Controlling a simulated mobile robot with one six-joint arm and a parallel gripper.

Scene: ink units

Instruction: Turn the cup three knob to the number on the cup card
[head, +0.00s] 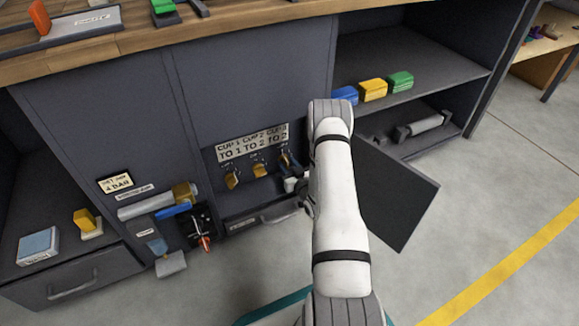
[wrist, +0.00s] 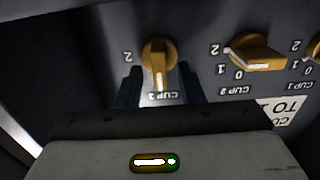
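The cup card (head: 252,142) reads "CUP 1 TO 1, CUP 2 TO 2, CUP 3 TO 2". Below it is a row of yellow-brown knobs; the cup three knob (head: 285,160) is rightmost in the head view. In the upside-down wrist view the cup three knob (wrist: 158,55) stands left, its white mark pointing down the picture. A "2" shows to its left; its other numbers are hidden. My gripper (wrist: 161,72) is open, a dark finger on either side of this knob, with gaps visible. The cup two knob (wrist: 257,53) is to the right.
A drawer with a handle (head: 280,212) is under the knobs. A dark open door panel (head: 395,195) stands right of my arm. Blue, yellow and green blocks (head: 373,89) sit on the right shelf. A wooden worktop (head: 200,40) overhangs the panel.

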